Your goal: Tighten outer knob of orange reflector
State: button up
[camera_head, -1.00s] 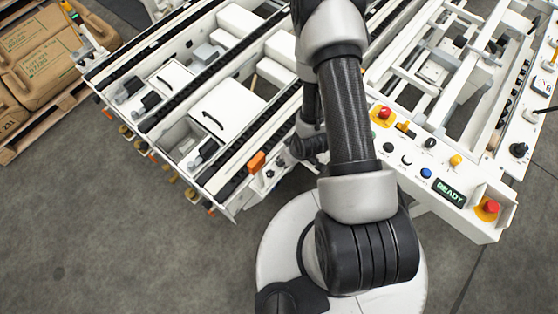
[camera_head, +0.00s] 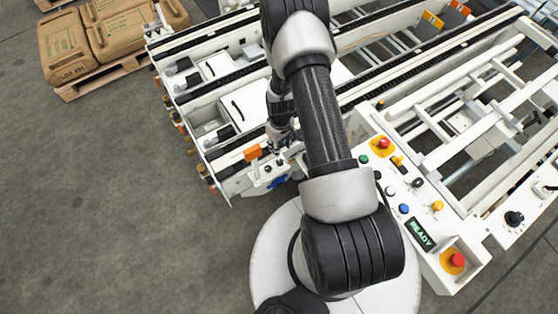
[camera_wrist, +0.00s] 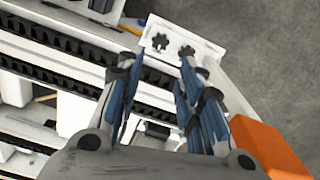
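The orange reflector (camera_head: 252,153) sits at the near end of a white conveyor rail. It shows large at the lower right of the wrist view (camera_wrist: 266,147), beside my gripper's right finger. Two black star-shaped knobs, the left one (camera_wrist: 160,42) and the right one (camera_wrist: 186,51), sit on a white end plate (camera_wrist: 208,43) beyond my fingertips. My gripper (camera_wrist: 156,68) is open, its blue-padded fingers apart with nothing seen between them. The right fingertip overlaps the lower edge of the right knob in the picture; I cannot tell if it touches. In the head view my arm partly hides this area.
Black-edged conveyor rails (camera_wrist: 60,42) run beside the gripper. A control panel with buttons and a READY display (camera_head: 421,235) stands at the right. Sacks on a pallet (camera_head: 110,30) stand at the back left. Grey floor at the left is clear.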

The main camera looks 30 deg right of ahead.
aim_at(280, 161)
notch_tip(280, 161, down, 12)
jog(key=b, duration=0.3)
